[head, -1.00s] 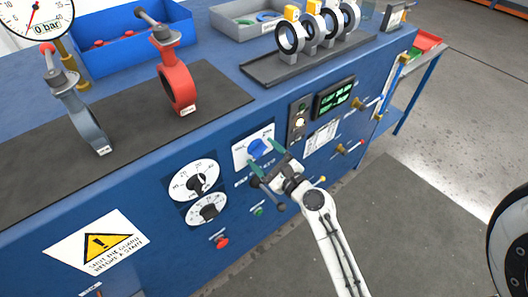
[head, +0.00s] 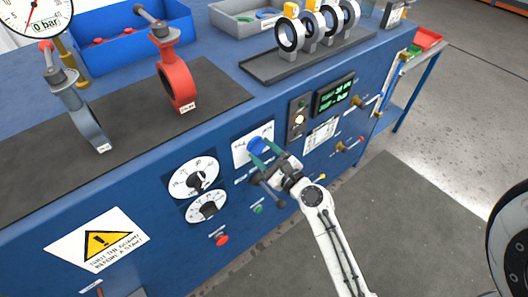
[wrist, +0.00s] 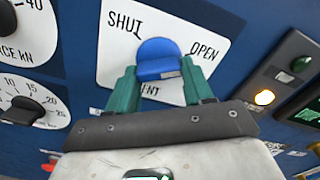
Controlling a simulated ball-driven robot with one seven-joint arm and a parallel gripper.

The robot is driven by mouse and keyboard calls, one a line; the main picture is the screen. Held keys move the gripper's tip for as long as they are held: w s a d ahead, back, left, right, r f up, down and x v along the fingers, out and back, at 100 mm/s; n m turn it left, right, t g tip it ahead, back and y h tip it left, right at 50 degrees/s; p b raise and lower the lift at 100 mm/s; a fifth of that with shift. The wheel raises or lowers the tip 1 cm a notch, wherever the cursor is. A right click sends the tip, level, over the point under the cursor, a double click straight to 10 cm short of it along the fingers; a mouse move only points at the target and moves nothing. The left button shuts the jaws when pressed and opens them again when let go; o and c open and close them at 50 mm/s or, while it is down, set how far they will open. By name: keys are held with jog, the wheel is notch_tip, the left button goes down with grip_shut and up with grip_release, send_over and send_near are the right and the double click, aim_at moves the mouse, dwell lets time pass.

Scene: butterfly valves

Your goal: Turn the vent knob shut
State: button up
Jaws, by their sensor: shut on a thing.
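The vent knob (head: 257,145) is blue and sits on a white plate (head: 242,155) on the bench's blue front panel. In the wrist view the knob (wrist: 158,52) lies between the two green fingers of my gripper (wrist: 159,68). The plate (wrist: 115,70) reads SHUT at upper left and OPEN at right, with the word below partly covered. My gripper (head: 263,152) is shut on the knob in the head view, reaching it from the lower right. The fingers hide the knob's lower sides, and I cannot tell which mark it points to.
Two round dials (head: 194,178) are left of the plate. A lit indicator (head: 300,119) and green display (head: 334,96) are to the right. A red button (head: 222,240) and green button (head: 258,209) are below. Brass valves (head: 350,146) stick out at right.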

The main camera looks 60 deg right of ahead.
jog(key=shift+n, duration=0.3)
jog(key=n+b, duration=0.1)
jog(key=n, duration=0.3)
jog(key=n+b, duration=0.1)
jog(key=n, duration=0.3)
jog(key=n+b, duration=0.1)
jog(key=n, duration=0.2)
jog(key=shift+r+n, duration=0.25)
jog(key=shift+n, duration=0.15)
jog(key=n+b, duration=0.2)
jog(key=n, duration=0.4)
jog(key=shift+r, duration=0.1)
jog(key=n+b, duration=0.1)
jog(key=n, duration=0.4)
jog(key=shift+w+r, duration=0.1)
jog(key=shift+r, duration=0.05)
jog(key=shift+n, duration=0.4)
jog(key=o, duration=1)
jog(key=shift+o, duration=0.2)
